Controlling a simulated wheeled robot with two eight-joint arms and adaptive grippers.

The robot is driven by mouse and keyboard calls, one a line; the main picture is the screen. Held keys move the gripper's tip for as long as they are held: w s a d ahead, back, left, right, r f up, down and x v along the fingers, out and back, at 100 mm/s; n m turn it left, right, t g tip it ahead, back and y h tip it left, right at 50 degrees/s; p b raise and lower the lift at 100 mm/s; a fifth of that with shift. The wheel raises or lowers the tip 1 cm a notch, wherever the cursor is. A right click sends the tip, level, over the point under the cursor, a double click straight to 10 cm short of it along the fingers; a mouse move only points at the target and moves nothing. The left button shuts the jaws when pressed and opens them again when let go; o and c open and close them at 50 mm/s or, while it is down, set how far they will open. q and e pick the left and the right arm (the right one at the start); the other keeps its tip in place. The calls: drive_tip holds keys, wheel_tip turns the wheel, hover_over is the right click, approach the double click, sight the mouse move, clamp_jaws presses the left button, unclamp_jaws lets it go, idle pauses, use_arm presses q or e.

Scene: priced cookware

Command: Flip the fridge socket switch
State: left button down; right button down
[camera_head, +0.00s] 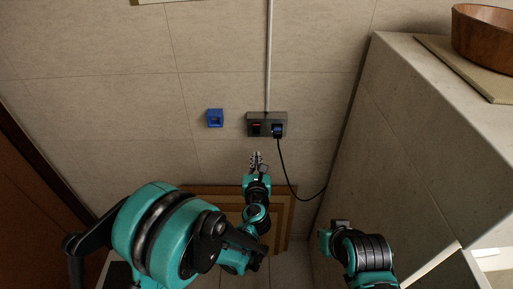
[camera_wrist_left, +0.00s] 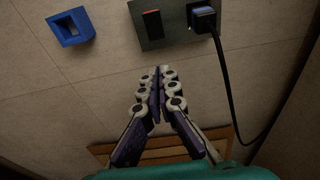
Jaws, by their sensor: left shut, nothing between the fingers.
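The socket box (camera_head: 267,117) is a dark grey plate on the tiled wall. The left wrist view also shows the red switch (camera_wrist_left: 152,24) and the plug (camera_wrist_left: 204,17). My left gripper (camera_head: 257,156) is shut and empty, just below the socket box and apart from it. Its fingertips (camera_wrist_left: 158,70) point up toward the switch side of the box. My right gripper (camera_head: 334,226) is low at the right; its fingers are not clear.
A blue square holder (camera_head: 215,118) is on the wall left of the socket box. A stone counter (camera_head: 425,130) with a wooden bowl (camera_head: 484,38) stands at the right. A wooden panel (camera_head: 285,207) is low behind my left arm. A conduit (camera_head: 268,60) runs up the wall.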

use_arm(q)
drive_tip(key=s, duration=0.5)
drive_tip(key=shift+f, duration=0.15)
drive_tip(key=shift+w, duration=0.1)
drive_tip(key=s+a+r+n+g+y, duration=0.1)
drive_tip(key=s+a+n+g+y, duration=0.15)
drive_tip(key=a+n, duration=0.6)
drive_tip(key=s+a+r+n+g+y, duration=0.1)
drive_tip(key=s+a+r+n+g, duration=0.2)
drive_tip(key=a+n, duration=0.55)
drive_tip(key=s+f+n+g+h, duration=0.2)
drive_tip(key=s+n+g+h, duration=0.1)
drive_tip(key=s+n, duration=1.4)
drive_tip(key=shift+s+a+f+n+g, duration=0.15)
drive_tip(key=shift+a+f+n+g, duration=0.3)
drive_tip(key=shift+n, duration=0.55)
drive_tip(key=shift+s+r+h+p, duration=0.1)
drive_tip(key=shift+r+h+p, duration=0.05)
drive_tip(key=shift+h+p, duration=0.15)
